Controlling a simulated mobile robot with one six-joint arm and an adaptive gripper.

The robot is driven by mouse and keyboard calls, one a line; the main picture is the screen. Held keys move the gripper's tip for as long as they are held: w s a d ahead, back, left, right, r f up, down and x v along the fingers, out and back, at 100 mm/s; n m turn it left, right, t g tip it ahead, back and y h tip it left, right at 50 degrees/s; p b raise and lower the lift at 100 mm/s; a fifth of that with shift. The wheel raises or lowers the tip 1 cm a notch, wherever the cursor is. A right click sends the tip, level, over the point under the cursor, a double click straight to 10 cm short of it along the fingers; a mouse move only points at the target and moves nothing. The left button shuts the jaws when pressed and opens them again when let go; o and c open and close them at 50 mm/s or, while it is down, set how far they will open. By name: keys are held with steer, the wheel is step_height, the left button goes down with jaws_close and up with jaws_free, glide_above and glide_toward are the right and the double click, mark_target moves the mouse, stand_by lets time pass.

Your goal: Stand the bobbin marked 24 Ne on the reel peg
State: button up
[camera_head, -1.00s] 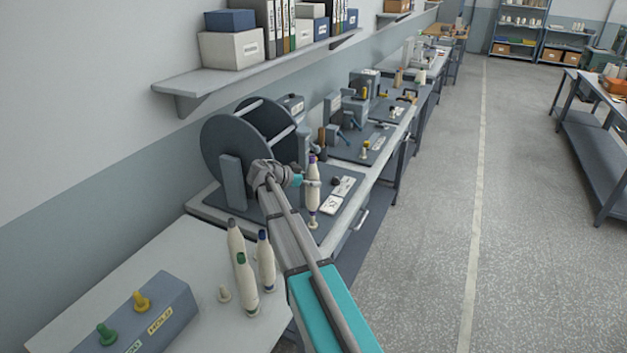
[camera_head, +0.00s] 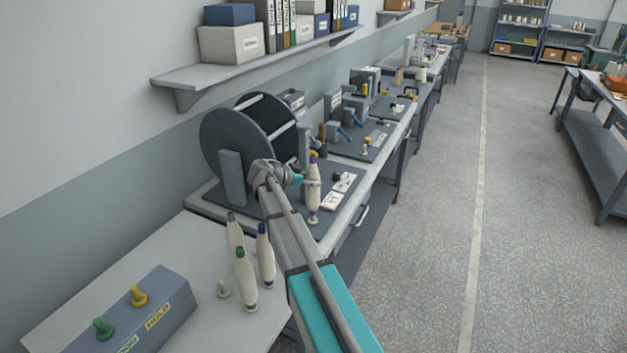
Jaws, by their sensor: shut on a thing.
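My gripper (camera_head: 309,182) is shut on a white, slim, upright bobbin (camera_head: 314,200) with a purple tip. A small patch of yellow shows at its top; I cannot tell what it belongs to. The bobbin's lower end is at a small pale peg foot (camera_head: 313,221) on the dark plate beside the large grey reel (camera_head: 228,145). I cannot tell whether it is seated on the peg or just above it. No marking on the bobbin is readable. Three more bobbins stand on the near table, with a grey tip (camera_head: 236,238), a blue tip (camera_head: 265,258) and a green tip (camera_head: 245,282).
An empty short peg (camera_head: 223,289) stands beside those bobbins. A grey box (camera_head: 130,315) with green and yellow knobs is at the near left. White label cards (camera_head: 333,201) lie right of the held bobbin. A shelf (camera_head: 255,60) overhangs the reel.

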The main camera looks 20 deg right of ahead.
steer(key=shift+f+b, duration=0.35)
steer(key=shift+f, duration=0.05)
steer(key=shift+s+f+b, duration=0.15)
steer(key=shift+s+b, duration=0.4)
steer(key=shift+s, duration=0.05)
steer(key=shift+w+r+p, duration=0.25)
steer(key=shift+p, duration=0.2)
steer(key=shift+w+r+p, duration=0.2)
steer(key=shift+w+p, duration=0.15)
steer(key=shift+p, duration=0.1)
steer(key=shift+r+p, duration=0.55)
steer(key=shift+r, duration=0.25)
steer(key=shift+s, duration=0.1)
steer(key=shift+f+b, duration=0.85)
steer(key=shift+f, duration=0.2)
stand_by(0.8)
steer(key=shift+s+f+b, duration=0.25)
steer(key=shift+s+b, duration=0.4)
steer(key=shift+b, duration=0.05)
